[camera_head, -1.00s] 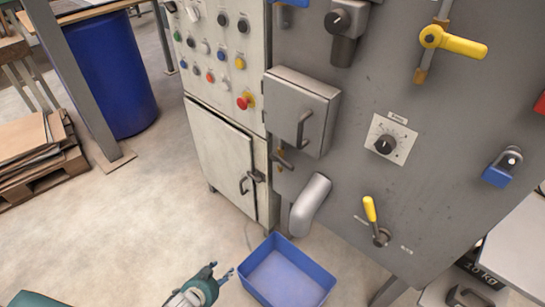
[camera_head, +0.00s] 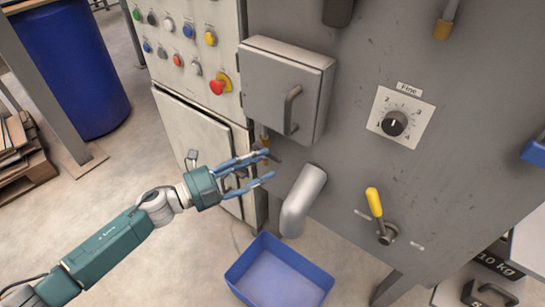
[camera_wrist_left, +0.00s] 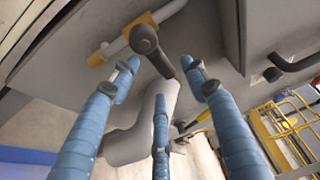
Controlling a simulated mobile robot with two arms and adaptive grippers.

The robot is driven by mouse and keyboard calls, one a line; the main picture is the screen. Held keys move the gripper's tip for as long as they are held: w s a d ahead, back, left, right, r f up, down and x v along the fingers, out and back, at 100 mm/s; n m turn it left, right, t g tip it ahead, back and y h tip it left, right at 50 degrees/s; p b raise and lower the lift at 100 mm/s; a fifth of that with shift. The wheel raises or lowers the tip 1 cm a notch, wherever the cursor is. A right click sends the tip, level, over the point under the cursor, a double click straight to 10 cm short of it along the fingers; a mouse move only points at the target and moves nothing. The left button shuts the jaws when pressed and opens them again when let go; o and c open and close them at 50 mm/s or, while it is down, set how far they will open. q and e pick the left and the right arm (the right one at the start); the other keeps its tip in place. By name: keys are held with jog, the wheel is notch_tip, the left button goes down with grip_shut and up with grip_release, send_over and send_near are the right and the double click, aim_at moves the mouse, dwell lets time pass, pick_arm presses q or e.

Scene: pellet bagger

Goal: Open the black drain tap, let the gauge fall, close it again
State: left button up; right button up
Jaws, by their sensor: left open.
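The black drain tap (camera_head: 275,154) sits under the grey box on the machine front, partly behind my fingertips in the head view. In the left wrist view the tap's dark lever (camera_wrist_left: 148,42) is on a pale pipe with brass-coloured fittings, just beyond the fingertips. My left gripper (camera_head: 268,166) has blue fingers, spread open and empty, pointing at the tap. In the left wrist view the open fingers (camera_wrist_left: 160,76) lie around the lever's lower end; contact cannot be told. I see no gauge. My right gripper is not in view.
A bent metal spout (camera_head: 304,198) is right of my fingers, above a blue bin (camera_head: 282,275). The grey box (camera_head: 285,90) with a handle overhangs the tap. A yellow lever (camera_head: 374,203) and Fine dial (camera_head: 394,123) are to the right. An emergency stop (camera_head: 219,87) is at upper left.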

aim_at(270, 159)
pick_arm(q)
jog(key=shift+x, duration=2.3)
jog(key=shift+c, duration=0.3)
grip_shut()
